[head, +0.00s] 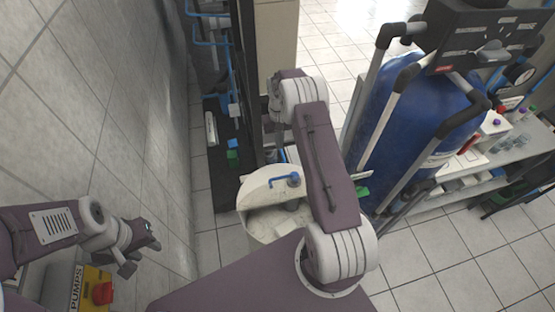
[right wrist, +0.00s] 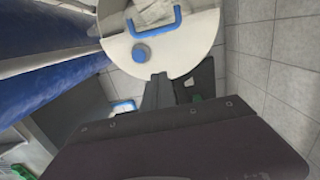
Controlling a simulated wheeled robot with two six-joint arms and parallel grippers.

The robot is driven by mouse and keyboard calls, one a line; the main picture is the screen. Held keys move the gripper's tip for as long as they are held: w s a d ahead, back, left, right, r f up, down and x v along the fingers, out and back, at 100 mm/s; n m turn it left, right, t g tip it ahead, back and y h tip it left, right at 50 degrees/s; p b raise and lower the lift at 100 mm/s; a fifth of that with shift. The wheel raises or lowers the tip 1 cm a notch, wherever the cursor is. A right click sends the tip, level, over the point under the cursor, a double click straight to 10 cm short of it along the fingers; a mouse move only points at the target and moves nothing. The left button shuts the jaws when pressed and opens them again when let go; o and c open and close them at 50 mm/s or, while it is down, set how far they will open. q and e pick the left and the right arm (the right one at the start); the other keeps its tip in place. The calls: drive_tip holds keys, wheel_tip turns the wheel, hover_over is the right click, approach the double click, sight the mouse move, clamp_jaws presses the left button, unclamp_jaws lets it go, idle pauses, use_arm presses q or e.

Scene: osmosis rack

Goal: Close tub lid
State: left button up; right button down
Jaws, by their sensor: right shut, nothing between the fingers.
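The pale round tub (head: 254,223) stands on the floor at the middle of the head view, partly hidden by my right arm. A cream lid section (head: 262,184) with a blue handle and round blue knob lies at its far side. The nearer part looks open, showing a greyish inside. The right wrist view shows the cream top (right wrist: 193,48), the blue handle (right wrist: 157,34) and the blue knob (right wrist: 141,53). My right gripper (right wrist: 156,88) is shut and empty, its tips near the tub's rim; contact is unclear. My left gripper (head: 142,250) is open and empty, far left of the tub.
A large blue tank (head: 405,125) in a grey pipe frame stands right of my right arm. A tiled wall (head: 120,110) closes the left side. A red button on a yellow box (head: 98,288) sits below my left gripper. Tiled floor lies clear at the lower right.

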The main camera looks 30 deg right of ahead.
sight(282, 187)
drive_tip(key=s+a+f+b, duration=0.1)
drive_tip(key=s+f+b, duration=0.2)
drive_tip(key=f, duration=0.7)
drive_tip(key=shift+s, duration=1)
drive_tip(key=shift+w+a+f, duration=0.1)
drive_tip(key=shift+w+f, duration=0.05)
drive_tip(key=shift+f, duration=0.05)
